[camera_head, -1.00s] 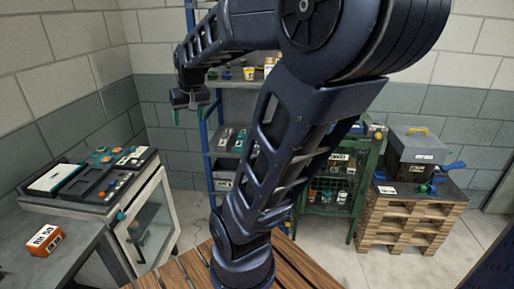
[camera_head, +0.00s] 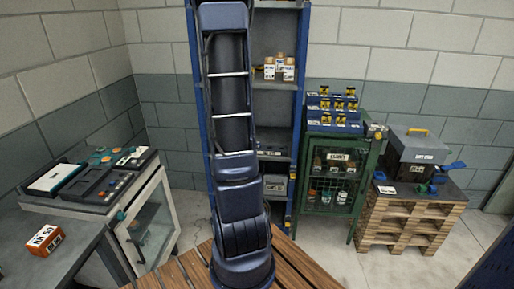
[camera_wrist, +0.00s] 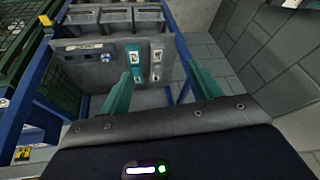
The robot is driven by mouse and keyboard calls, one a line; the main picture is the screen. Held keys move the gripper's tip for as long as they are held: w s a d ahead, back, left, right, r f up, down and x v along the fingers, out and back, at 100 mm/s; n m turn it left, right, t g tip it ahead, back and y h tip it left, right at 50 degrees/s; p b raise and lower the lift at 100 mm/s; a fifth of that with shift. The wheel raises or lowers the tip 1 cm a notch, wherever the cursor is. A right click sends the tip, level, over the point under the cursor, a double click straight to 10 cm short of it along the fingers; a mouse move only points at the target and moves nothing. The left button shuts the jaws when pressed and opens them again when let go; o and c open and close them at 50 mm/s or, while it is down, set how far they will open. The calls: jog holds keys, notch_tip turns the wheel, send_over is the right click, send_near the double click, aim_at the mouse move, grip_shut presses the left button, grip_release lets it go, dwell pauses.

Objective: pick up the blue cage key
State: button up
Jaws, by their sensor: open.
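I cannot make out a blue cage key for certain in either view. The green mesh cage (camera_head: 352,222) stands right of the shelf in the head view, its door front facing me. Behind the fingers are a teal-and-white tag (camera_wrist: 134,56) and a pale tag (camera_wrist: 156,66) on a grey shelf surface. The head view does not show my gripper.
The blue-posted shelf (camera_head: 301,100) stands against the wall, partly hidden by my arm. Blue bins with yellow parts (camera_head: 333,112) sit on the cage. A grey case (camera_head: 419,146) rests on the pallets (camera_head: 408,225). A bench with an orange box (camera_head: 45,241) is at left.

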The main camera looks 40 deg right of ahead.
jog(key=w+d+f+m+g+h, duration=0.1)
jog(key=w+d+f+m, duration=0.1)
jog(key=d+f, duration=0.9)
jog(key=w+d+f+m+h, duration=0.1)
jog(key=d+f, duration=0.9)
jog(key=d, duration=0.4)
jog(key=shift+w+x, duration=0.2)
jog(key=shift+x, duration=2.35)
jog(key=shift+w+x, duration=0.15)
jog(key=shift+x, duration=2.4)
jog(key=shift+r, duration=0.1)
jog(key=shift+c, duration=0.4)
jog(key=c, duration=1)
